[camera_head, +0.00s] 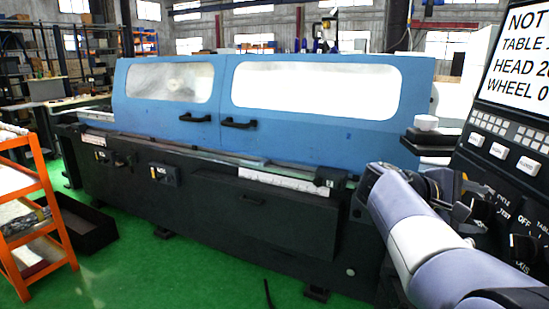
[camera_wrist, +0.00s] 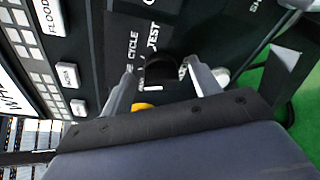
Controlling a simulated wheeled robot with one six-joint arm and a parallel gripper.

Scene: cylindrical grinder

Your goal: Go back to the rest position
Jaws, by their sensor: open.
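My gripper (camera_wrist: 160,90) shows in the wrist view with its two fingers apart, in front of the control panel (camera_wrist: 85,25). A dark knob (camera_wrist: 162,70) by the CYCLE and TEST labels appears between the fingers; I cannot tell whether they touch it. In the head view my arm reaches from the lower right up to the control panel (camera_head: 505,150). The gripper is hard to make out there against the dark panel.
The blue-doored grinder (camera_head: 310,95) fills the middle, its doors shut. An orange rack (camera_head: 30,215) stands at the left, with a black bin (camera_head: 88,228) beside it. A screen (camera_head: 520,60) tops the panel. Green floor (camera_head: 170,280) is clear in front.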

